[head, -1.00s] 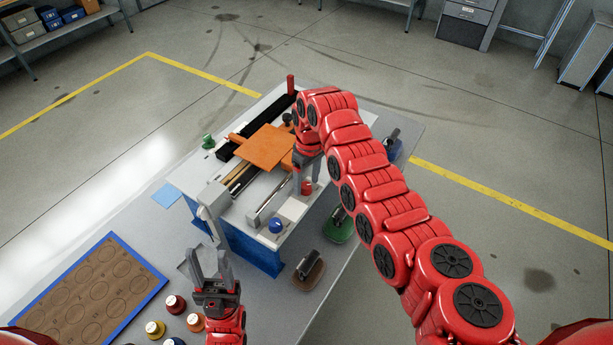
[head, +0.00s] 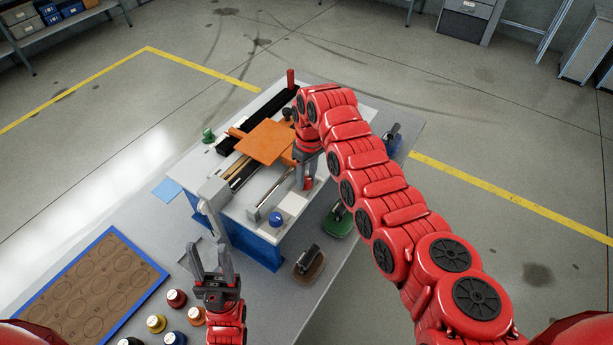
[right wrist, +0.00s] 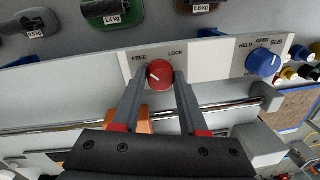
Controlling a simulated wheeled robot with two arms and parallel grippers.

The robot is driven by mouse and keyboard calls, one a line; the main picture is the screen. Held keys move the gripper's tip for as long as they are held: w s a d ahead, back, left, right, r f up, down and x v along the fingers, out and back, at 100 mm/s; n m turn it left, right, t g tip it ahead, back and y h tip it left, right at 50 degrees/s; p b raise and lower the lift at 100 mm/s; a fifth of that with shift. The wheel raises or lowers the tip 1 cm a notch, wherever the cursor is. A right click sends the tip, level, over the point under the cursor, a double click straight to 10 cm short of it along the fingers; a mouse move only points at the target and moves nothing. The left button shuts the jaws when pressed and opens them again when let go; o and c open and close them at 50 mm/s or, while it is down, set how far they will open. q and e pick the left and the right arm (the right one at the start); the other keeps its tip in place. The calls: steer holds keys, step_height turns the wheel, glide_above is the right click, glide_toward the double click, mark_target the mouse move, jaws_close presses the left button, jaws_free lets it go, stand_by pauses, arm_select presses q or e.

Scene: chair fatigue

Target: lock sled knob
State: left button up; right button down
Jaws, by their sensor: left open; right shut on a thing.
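The red sled knob (right wrist: 160,75) is on a white panel between the labels FREE and LOCK in the right wrist view. My right gripper (right wrist: 163,76) is shut on this knob, one fingertip on each side. I cannot read its pointer surely. In the head view my right gripper (head: 307,182) reaches down at the fixture's front edge and mostly hides the knob. The orange sled plate (head: 265,142) sits on the fixture's rails behind it. My left gripper (head: 209,250) is open and empty in front of the fixture's near left corner.
A blue knob (right wrist: 263,63) sits along the panel, also seen in the head view (head: 276,219). Handled weights, one green (head: 339,221) and one brown (head: 308,264), stand beside the fixture. A blue-rimmed board (head: 92,285) and several coloured knobbed pieces (head: 176,298) lie at the near left.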

steer(key=shift+f+m+b, duration=0.2)
steer(key=shift+m+b, duration=0.7)
steer(key=shift+b, duration=0.35)
steer(key=shift+r+m+b, duration=0.1)
steer(key=shift+m+b, duration=0.45)
steer(key=shift+m, duration=0.25)
steer(key=shift+r+m, duration=0.1)
steer(key=shift+m, duration=0.3)
steer(key=m, duration=0.2)
steer(key=shift+s+r+m+p, duration=0.1)
steer(key=shift+m+p, duration=0.3)
steer(key=m+p, duration=0.1)
steer(key=m, duration=0.3)
steer(key=shift+m+t, duration=0.3)
steer(key=shift+t, duration=0.1)
steer(key=m+p, duration=0.1)
steer(key=m, duration=0.2)
steer(key=shift+a+m+t+p, duration=0.1)
steer(key=shift+m+t+p, duration=0.25)
steer(key=shift+m, duration=1.25)
